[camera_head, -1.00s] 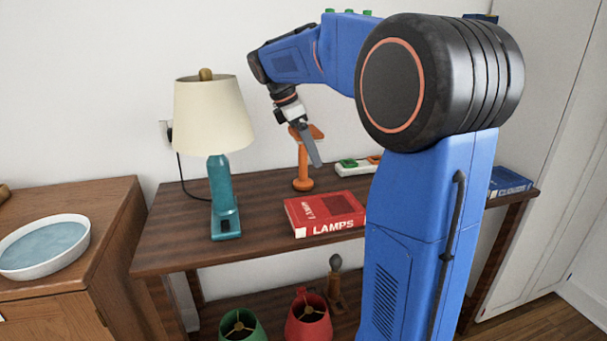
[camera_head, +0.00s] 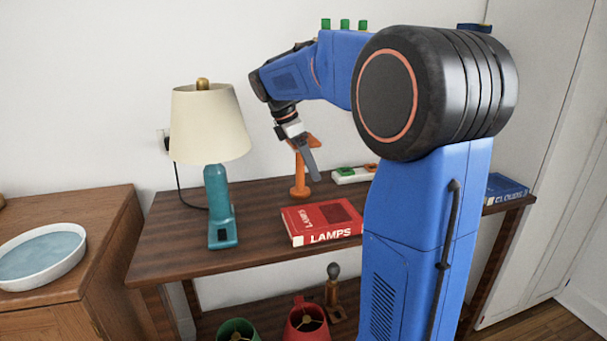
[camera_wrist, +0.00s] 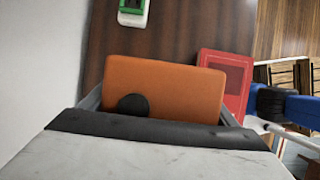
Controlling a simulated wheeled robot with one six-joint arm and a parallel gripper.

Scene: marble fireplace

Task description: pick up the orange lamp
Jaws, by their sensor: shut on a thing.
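The orange lamp (camera_head: 299,184) stands upright on the dark wooden table, behind the red book. From these views I cannot tell whether the base touches the table.
A teal lamp with a cream shade (camera_head: 210,125) stands to the left. The red book (camera_head: 322,219) lies in front. A white-and-green item (camera_head: 352,175) lies to the right, and a blue book (camera_head: 505,188) at the right end. Green and red shades (camera_head: 306,322) sit on the lower shelf.

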